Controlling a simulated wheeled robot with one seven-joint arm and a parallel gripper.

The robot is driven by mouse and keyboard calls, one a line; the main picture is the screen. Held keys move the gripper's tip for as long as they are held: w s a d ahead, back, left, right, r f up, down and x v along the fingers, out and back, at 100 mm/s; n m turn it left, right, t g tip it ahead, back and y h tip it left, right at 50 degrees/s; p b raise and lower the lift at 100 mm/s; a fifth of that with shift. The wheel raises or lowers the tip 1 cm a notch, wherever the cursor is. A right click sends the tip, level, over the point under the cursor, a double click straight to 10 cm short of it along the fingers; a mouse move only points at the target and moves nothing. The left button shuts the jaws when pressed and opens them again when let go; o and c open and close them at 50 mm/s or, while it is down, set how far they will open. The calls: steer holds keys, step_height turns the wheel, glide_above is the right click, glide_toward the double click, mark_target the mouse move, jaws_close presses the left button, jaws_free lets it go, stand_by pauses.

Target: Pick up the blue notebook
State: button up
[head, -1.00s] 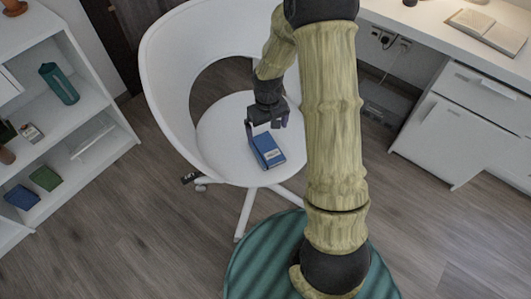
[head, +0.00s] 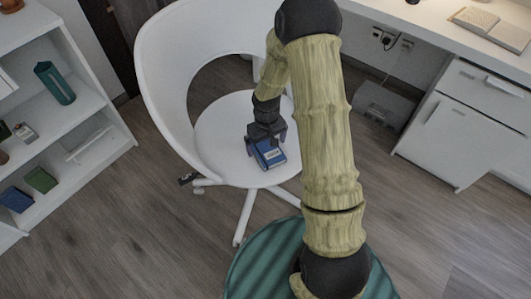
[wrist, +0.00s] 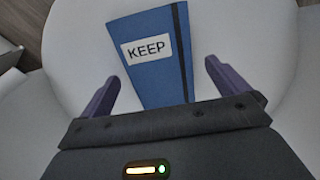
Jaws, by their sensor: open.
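The blue notebook (head: 269,154) lies on the white seat of the swivel chair (head: 218,128). In the wrist view the notebook (wrist: 160,75) shows a white label reading KEEP and a dark elastic band along its right side. My gripper (head: 267,137) is over the notebook's far part. In the wrist view its purple fingers (wrist: 160,82) are open, one on each side of the notebook, with a gap to it on both sides. Nothing is held. The notebook's near end in the wrist view is hidden behind my gripper's body.
The chair's curved white backrest (head: 160,90) rises left of and behind the seat. A white shelf (head: 100,99) on the left holds a teal bottle (head: 55,83), another blue book (head: 16,199) and a green one (head: 40,180). A white desk (head: 425,25) with drawers stands on the right.

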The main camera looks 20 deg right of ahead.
mark_target(266, 148)
steer(key=shift+f, duration=0.9)
steer(key=shift+r, duration=0.1)
steer(key=c, duration=1.1)
step_height(266, 148, up, 10)
steer(key=p, duration=0.3)
steer(key=shift+p, duration=0.4)
